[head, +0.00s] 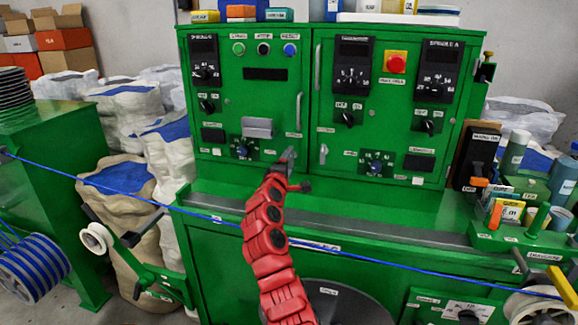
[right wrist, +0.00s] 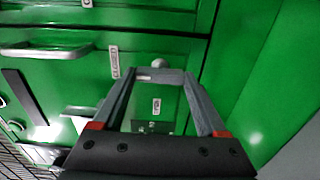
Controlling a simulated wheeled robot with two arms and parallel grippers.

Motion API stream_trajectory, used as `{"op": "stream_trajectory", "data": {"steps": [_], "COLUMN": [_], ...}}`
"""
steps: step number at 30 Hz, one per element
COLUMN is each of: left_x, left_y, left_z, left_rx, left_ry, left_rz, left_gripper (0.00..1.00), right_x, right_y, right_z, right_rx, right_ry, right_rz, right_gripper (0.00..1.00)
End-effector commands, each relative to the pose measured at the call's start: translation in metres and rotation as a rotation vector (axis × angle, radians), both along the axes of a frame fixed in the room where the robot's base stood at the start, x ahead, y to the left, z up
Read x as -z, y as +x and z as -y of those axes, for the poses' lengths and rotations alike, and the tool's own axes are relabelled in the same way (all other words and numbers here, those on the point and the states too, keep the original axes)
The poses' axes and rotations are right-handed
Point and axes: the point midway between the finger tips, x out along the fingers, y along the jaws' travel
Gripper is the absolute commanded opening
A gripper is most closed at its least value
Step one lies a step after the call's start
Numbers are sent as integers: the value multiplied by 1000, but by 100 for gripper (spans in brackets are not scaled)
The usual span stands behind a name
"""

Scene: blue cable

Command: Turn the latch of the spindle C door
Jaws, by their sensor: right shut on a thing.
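The green machine front has a left door (head: 270,88) and a right door (head: 395,115); I cannot read which label says spindle C. My right gripper (head: 290,156) reaches up to the lower right corner of the left door. In the right wrist view, its fingers (right wrist: 159,74) meet at the tips on a small silvery latch (right wrist: 158,63), with only its rounded end showing past them. In the head view the gripper hides this latch. A similar silver latch (head: 323,153) shows upright on the right door, apart from the gripper. My left gripper is out of view.
A blue cable (head: 385,264) runs across the front, passing my right arm. A grey ledge (head: 390,232) lies below the doors. Bottles and small boxes (head: 515,210) crowd the right side.

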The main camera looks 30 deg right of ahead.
Motion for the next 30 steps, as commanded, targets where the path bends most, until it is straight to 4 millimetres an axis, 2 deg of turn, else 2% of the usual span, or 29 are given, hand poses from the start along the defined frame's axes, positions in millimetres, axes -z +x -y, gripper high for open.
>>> {"op": "stream_trajectory", "data": {"steps": [10,11,15,24,30], "left_x": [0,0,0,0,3], "left_y": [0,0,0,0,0], "left_z": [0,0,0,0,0], "left_rx": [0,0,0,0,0], "left_ry": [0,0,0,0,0], "left_rz": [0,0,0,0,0], "left_gripper": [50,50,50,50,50], "right_x": [1,1,1,0,2], "right_y": [0,0,0,-1,-14], "right_z": [0,0,0,-2,-17], "right_rx": [1,1,1,0,0], "right_ry": [3,3,3,2,-1], "right_rz": [1,1,2,2,1], "right_gripper": [19,78,100,100,100]}}
